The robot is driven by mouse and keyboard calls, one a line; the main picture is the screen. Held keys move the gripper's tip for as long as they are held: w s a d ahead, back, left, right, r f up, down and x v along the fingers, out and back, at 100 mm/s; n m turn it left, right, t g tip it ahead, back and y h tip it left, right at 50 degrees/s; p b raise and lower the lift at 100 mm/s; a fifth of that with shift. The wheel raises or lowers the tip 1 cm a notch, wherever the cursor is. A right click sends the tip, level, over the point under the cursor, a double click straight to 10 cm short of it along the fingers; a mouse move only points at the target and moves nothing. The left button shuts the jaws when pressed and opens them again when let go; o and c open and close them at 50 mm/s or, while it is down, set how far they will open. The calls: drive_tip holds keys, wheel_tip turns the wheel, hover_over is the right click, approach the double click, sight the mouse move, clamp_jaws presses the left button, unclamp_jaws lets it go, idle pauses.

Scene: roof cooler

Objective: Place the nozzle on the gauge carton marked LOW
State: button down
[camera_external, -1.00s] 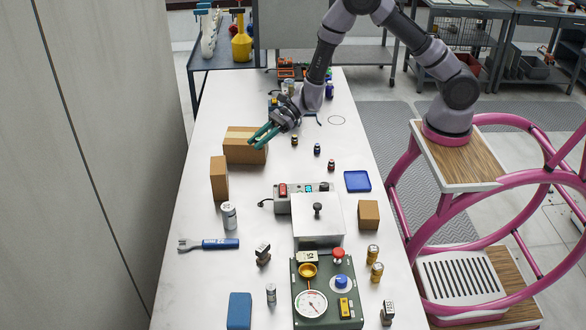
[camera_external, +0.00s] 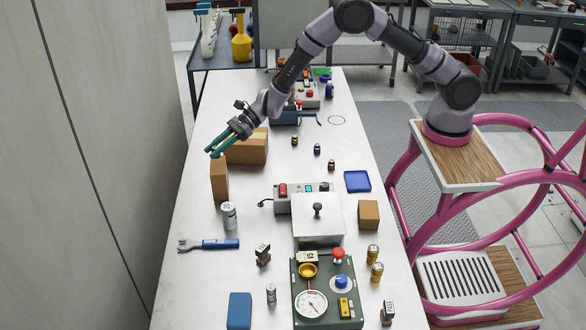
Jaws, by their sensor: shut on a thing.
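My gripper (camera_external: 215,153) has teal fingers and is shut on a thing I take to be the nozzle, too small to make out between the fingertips. The gripper points down-left and shows just above the top of the upright brown carton (camera_external: 219,182); I cannot tell its height above it. A wider brown carton (camera_external: 249,150) lies just behind and to the right, partly hidden by my wrist. A small brown carton (camera_external: 369,215) stands at the right. I cannot read a LOW mark on any carton. A green panel with a round gauge (camera_external: 311,304) is at the front.
A white can (camera_external: 229,216) stands before the upright carton, with a blue-handled tool (camera_external: 215,244) nearby. A white box with a knob (camera_external: 318,222), a blue tray (camera_external: 357,181) and several small bottles occupy the middle and right. The table's left strip is mostly clear.

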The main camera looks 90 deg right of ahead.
wheel_tip(320, 180, down, 3)
drive_tip(key=shift+f, duration=0.15)
drive_tip(key=c, duration=0.6)
unclamp_jaws()
